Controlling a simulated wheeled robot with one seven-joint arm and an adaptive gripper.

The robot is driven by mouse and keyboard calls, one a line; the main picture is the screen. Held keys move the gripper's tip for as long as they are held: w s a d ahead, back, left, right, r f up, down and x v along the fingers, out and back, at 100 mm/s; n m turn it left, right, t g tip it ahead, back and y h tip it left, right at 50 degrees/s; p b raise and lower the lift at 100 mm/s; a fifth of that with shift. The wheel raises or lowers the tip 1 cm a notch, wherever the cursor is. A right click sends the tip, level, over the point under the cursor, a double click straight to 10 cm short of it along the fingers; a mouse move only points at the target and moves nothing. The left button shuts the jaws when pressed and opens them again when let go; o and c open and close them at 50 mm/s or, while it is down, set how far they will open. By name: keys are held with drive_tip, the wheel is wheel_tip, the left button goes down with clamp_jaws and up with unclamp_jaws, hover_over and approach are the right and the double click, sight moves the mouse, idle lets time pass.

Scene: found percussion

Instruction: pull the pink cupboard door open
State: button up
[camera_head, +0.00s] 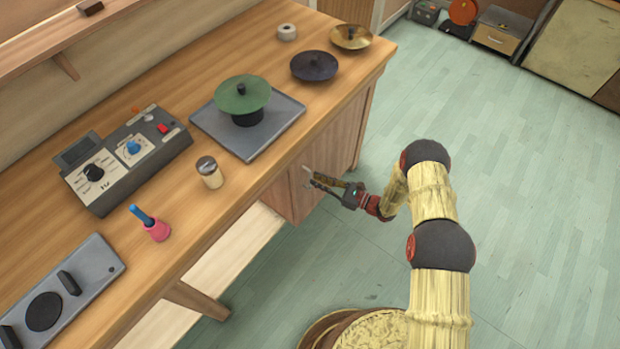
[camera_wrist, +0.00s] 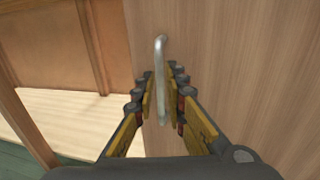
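The cupboard door (camera_head: 336,150) is pale pinkish-brown wood, under the right end of the counter. It looks shut. In the wrist view the door (camera_wrist: 240,60) fills the right side, with an upright metal bar handle (camera_wrist: 160,55) near its left edge. My gripper (camera_head: 311,178) is at the door's front by the handle. In the wrist view its two fingers (camera_wrist: 161,88) stand on either side of the handle, with narrow gaps beside the bar. The fingers look partly open; firm contact does not show. The handle's lower end is between the fingers.
The wooden counter (camera_head: 230,190) above holds a green cymbal (camera_head: 242,93) on a grey plate, a shaker (camera_head: 209,172), a pink bell (camera_head: 157,230) and a drum machine (camera_head: 130,155). An open recess (camera_wrist: 60,110) lies left of the door. Floor (camera_head: 540,200) right of the counter is clear.

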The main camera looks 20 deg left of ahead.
sight(310, 188)
drive_tip(key=shift+w+a+b, duration=0.2)
drive_tip(key=shift+a, duration=0.7)
drive_tip(key=shift+w+a+b, duration=0.15)
drive_tip(key=shift+a, duration=0.75)
drive_tip(key=shift+c, duration=0.4)
clamp_jaws()
drive_tip(key=shift+d, duration=0.15)
